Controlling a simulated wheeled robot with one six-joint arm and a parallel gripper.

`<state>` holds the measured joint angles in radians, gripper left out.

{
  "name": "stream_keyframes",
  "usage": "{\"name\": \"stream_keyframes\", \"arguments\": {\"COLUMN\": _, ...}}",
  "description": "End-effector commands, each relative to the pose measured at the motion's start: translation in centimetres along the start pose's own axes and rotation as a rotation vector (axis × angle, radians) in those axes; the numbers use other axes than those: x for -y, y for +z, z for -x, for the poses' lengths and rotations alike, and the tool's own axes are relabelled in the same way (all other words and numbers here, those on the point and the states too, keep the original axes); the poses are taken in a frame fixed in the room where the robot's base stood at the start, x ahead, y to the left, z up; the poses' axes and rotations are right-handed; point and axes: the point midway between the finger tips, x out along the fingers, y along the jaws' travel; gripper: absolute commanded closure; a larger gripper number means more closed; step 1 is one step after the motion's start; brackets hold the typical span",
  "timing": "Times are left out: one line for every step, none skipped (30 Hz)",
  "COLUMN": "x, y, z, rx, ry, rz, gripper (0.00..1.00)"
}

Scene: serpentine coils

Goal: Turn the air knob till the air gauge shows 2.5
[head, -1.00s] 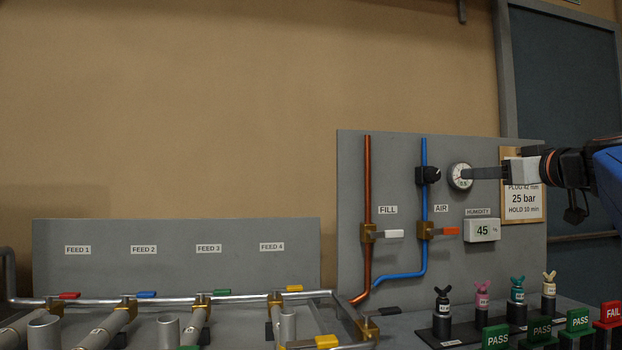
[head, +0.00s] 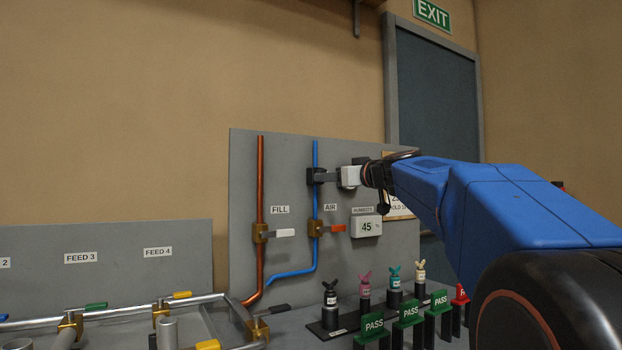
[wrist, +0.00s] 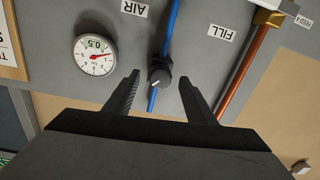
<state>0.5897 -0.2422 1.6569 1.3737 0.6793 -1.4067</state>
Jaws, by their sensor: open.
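The black air knob (wrist: 160,78) with a white pointer mark sits on the blue pipe (wrist: 170,30) in the wrist view. My gripper (wrist: 158,88) is open, with one finger on each side of the knob and a visible gap to both. The round white air gauge (wrist: 95,55) is left of the knob, appears upside down, and reads 0.5 with a red needle. In the head view my gripper (head: 326,178) is at the knob's place on the blue pipe (head: 315,210), and my arm hides the gauge.
Below the knob, the AIR valve with an orange handle (head: 332,229) and the humidity display (head: 366,226) are on the grey panel (head: 245,180). The copper pipe (head: 260,185) runs left of the blue one. Several colored fittings and PASS tags (head: 373,323) stand below my arm.

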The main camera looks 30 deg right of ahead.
Motion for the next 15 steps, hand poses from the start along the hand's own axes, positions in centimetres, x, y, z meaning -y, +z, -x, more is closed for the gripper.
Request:
{"name": "stream_keyframes", "arguments": {"x": 0.1, "y": 0.0, "z": -0.8, "rx": 0.000, "ry": -0.003, "rz": 0.000, "gripper": 0.50}}
{"name": "stream_keyframes", "arguments": {"x": 0.1, "y": 0.0, "z": -1.1, "rx": 0.000, "ry": -0.003, "rz": 0.000, "gripper": 0.50}}
{"name": "stream_keyframes", "arguments": {"x": 0.0, "y": 0.0, "z": -1.5, "rx": 0.000, "ry": -0.002, "rz": 0.000, "gripper": 0.50}}
{"name": "stream_keyframes", "arguments": {"x": 0.0, "y": 0.0, "z": -1.8, "rx": 0.000, "ry": -0.001, "rz": 0.000, "gripper": 0.50}}
{"name": "stream_keyframes", "arguments": {"x": 0.0, "y": 0.0, "z": -2.0, "rx": 0.000, "ry": -0.002, "rz": 0.000, "gripper": 0.50}}
{"name": "stream_keyframes", "arguments": {"x": 0.1, "y": 0.0, "z": -2.3, "rx": 0.000, "ry": -0.002, "rz": 0.000, "gripper": 0.50}}
{"name": "stream_keyframes", "arguments": {"x": 0.1, "y": 0.0, "z": -2.5, "rx": 0.000, "ry": -0.002, "rz": 0.000, "gripper": 0.50}}
{"name": "stream_keyframes", "arguments": {"x": 0.1, "y": 0.0, "z": -2.6, "rx": 0.000, "ry": -0.002, "rz": 0.000, "gripper": 0.50}}
{"name": "stream_keyframes", "arguments": {"x": 0.1, "y": 0.0, "z": -2.7, "rx": 0.000, "ry": -0.001, "rz": 0.000, "gripper": 0.50}}
{"name": "stream_keyframes", "arguments": {"x": 0.1, "y": 0.0, "z": -2.8, "rx": 0.000, "ry": -0.001, "rz": 0.000, "gripper": 0.50}}
{"name": "stream_keyframes", "arguments": {"x": 0.1, "y": 0.0, "z": -2.8, "rx": 0.000, "ry": -0.001, "rz": 0.000, "gripper": 0.50}}
{"name": "stream_keyframes", "arguments": {"x": 0.0, "y": 0.0, "z": -2.9, "rx": 0.000, "ry": -0.001, "rz": 0.000, "gripper": 0.50}}
{"name": "stream_keyframes", "arguments": {"x": 0.0, "y": 0.0, "z": -2.9, "rx": 0.000, "ry": 0.000, "rz": 0.000, "gripper": 0.50}}
{"name": "stream_keyframes", "arguments": {"x": 0.0, "y": 0.0, "z": -2.9, "rx": 0.000, "ry": 0.000, "rz": 0.000, "gripper": 0.50}}
{"name": "stream_keyframes", "arguments": {"x": 0.0, "y": 0.0, "z": -2.9, "rx": 0.000, "ry": 0.000, "rz": 0.000, "gripper": 0.50}}
